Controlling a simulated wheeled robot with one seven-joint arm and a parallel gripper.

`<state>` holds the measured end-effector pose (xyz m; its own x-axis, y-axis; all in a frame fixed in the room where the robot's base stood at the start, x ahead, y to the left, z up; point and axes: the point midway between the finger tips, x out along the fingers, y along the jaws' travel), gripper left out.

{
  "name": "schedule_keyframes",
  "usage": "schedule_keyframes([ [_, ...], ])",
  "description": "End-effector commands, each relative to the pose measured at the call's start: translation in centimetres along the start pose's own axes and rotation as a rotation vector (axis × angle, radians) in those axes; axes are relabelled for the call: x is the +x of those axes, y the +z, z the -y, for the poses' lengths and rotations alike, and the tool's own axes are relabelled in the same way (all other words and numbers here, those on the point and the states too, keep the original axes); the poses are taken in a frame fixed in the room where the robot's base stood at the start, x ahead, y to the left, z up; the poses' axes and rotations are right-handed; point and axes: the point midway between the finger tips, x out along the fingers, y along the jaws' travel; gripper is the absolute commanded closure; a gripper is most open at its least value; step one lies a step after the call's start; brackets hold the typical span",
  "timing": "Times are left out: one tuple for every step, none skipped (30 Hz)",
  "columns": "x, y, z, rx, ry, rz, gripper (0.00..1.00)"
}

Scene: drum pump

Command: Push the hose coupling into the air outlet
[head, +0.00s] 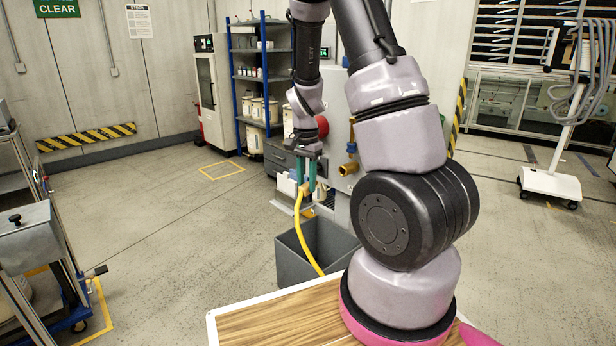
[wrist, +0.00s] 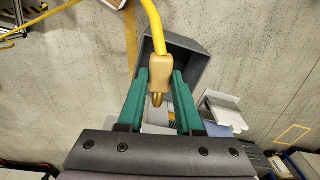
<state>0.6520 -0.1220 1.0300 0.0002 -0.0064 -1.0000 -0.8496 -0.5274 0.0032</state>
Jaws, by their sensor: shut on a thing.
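My gripper (head: 306,186) is shut on the hose coupling (wrist: 158,72), a tan body with a brass tip, between its two green fingers in the wrist view. The coupling's brass tip points back between the fingers toward the palm in that view. The yellow hose (head: 303,235) hangs from the coupling in a curve past the grey bin. Brass-coloured fittings (head: 348,168) stick out from a pale unit (head: 338,110) just right of my gripper in the head view. The coupling is apart from these fittings. I cannot tell which fitting is the air outlet; my arm partly hides the unit.
An open grey bin (head: 290,262) stands on the floor below my gripper. A blue-framed shelf (head: 236,85) and a white cabinet (head: 205,85) stand behind. A metal cart (head: 30,240) is at left. The floor at centre left is clear.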

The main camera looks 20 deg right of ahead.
Motion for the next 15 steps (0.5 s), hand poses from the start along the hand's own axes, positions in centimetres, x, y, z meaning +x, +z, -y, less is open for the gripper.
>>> schedule_keyframes([
  [-0.7,0.1,-0.3,0.065,-0.003,0.001,1.00],
  [-0.9,0.1,-0.5,0.101,-0.003,0.002,1.00],
  [-1.2,0.2,-0.7,0.142,-0.004,0.003,1.00],
  [-1.4,0.2,-0.9,0.165,-0.004,0.004,1.00],
  [-1.5,0.2,-1.0,0.183,-0.003,0.005,1.00],
  [-1.6,0.1,-1.1,0.200,-0.002,0.006,1.00],
  [-1.6,0.1,-1.2,0.208,-0.002,0.006,1.00],
  [-1.6,0.0,-1.2,0.211,-0.002,0.006,1.00],
  [-1.6,-0.2,-1.2,0.213,-0.002,0.006,1.00],
  [-1.6,-0.4,-1.2,0.213,-0.002,0.006,1.00],
  [-1.6,-0.5,-1.3,0.213,-0.002,0.006,1.00],
  [-1.6,-0.8,-1.3,0.213,-0.003,0.006,1.00],
  [-1.6,-1.1,-1.4,0.212,-0.003,0.006,1.00],
  [-1.6,-1.3,-1.4,0.212,-0.003,0.005,1.00],
  [-1.6,-1.6,-1.5,0.212,-0.003,0.005,1.00],
])
